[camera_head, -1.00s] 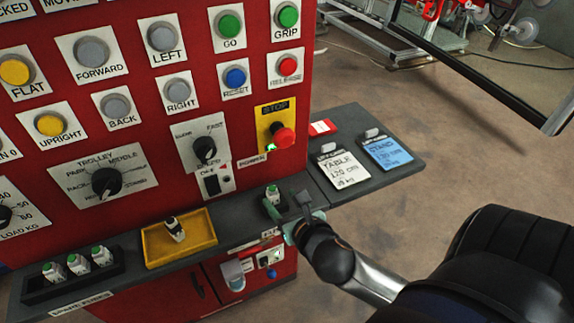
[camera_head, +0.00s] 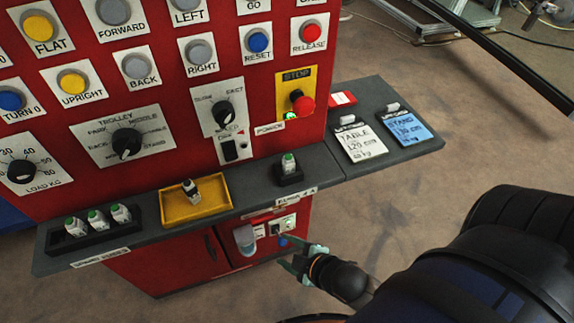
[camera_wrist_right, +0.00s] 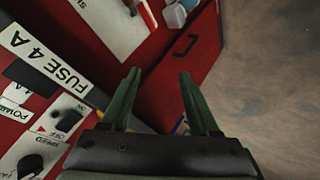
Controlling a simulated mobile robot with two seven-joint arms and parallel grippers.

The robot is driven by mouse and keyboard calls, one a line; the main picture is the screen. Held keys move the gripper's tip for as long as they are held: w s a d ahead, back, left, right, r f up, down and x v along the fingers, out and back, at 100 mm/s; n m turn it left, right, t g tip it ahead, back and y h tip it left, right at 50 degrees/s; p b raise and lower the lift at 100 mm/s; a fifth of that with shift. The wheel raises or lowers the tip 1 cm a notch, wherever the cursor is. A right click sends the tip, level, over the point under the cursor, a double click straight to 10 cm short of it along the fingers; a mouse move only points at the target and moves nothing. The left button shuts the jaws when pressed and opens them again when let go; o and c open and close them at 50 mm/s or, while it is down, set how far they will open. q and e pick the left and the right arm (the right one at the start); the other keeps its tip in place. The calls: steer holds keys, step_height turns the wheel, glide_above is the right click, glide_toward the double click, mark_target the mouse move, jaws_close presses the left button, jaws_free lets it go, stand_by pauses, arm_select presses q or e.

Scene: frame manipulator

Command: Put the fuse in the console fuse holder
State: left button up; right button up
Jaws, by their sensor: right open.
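The console fuse holder (camera_head: 289,181) is a small dark block on the grey shelf, behind the "FUSE 4 A" label (camera_head: 290,201). Another fuse, with a dark top (camera_head: 190,189), is in the yellow tray (camera_head: 225,205). My right gripper (camera_head: 302,262) is open and empty, apart from the holder and below the shelf edge in the head view. Its two green fingers (camera_wrist_right: 160,74) are spread in the wrist view, with nothing between them. My left gripper is not in view.
Several green-capped spare fuses stand in a dark rack (camera_head: 74,240) at the shelf's left end. Cards (camera_head: 361,141) lie on the right shelf. A red cabinet (camera_head: 180,262) with a handle is below the shelf. Open floor (camera_head: 410,210) lies to the right.

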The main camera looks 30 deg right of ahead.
steer(key=s+f+m, duration=0.1)
steer(key=m, duration=0.2)
steer(key=s+a+f+m, duration=0.1)
steer(key=m, duration=0.1)
steer(key=s+a+f+m, duration=0.1)
steer(key=f+m, duration=0.1)
steer(key=m, duration=0.1)
steer(key=shift+a+m+y, duration=0.15)
steer(key=shift+m+y, duration=0.15)
steer(key=shift+y, duration=0.1)
stand_by(1.0)
